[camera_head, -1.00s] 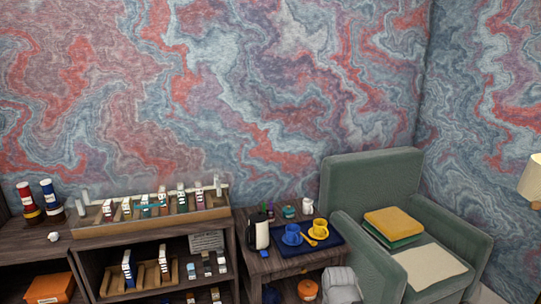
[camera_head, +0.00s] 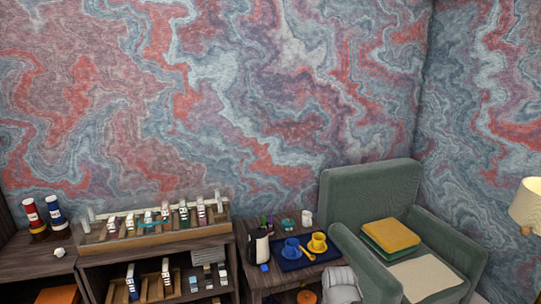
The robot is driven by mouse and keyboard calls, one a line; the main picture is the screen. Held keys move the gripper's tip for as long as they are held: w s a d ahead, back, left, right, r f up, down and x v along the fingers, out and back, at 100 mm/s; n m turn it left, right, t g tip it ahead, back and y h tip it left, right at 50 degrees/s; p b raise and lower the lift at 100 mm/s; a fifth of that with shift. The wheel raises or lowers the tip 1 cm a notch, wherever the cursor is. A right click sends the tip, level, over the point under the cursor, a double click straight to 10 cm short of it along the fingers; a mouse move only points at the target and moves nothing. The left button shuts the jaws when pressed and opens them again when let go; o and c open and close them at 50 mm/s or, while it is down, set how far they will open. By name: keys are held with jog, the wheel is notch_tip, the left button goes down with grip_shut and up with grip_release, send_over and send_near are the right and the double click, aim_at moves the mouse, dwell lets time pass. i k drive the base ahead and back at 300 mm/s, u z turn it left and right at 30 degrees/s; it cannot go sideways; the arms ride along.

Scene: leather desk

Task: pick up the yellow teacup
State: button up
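The yellow teacup (camera_head: 318,243) stands upright on a yellow saucer (camera_head: 329,255) on a dark blue tray (camera_head: 288,267). The tray lies on a small wooden side table between the shelf and the armchair. A blue cup (camera_head: 291,247) stands on the same tray, just left of the yellow one. A small yellow spoon-like piece (camera_head: 308,256) lies between the two cups. A grey-white part of my arm shows at the bottom edge, below the tray. My gripper's fingers are not in view.
A black-and-white kettle (camera_head: 259,246) stands left of the tray. Small containers (camera_head: 288,224) and a white mug (camera_head: 306,219) stand behind it. A green armchair (camera_head: 365,185) with folded cloths (camera_head: 390,235) is close on the right. A wooden shelf (camera_head: 160,245) with many small items is on the left.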

aim_at(316, 245)
jog(key=k, duration=0.65)
jog(key=z, duration=0.5)
jog(key=i, duration=1.65)
jog(key=u, duration=0.7)
jog(key=i, duration=0.35)
jog(key=u, duration=0.35)
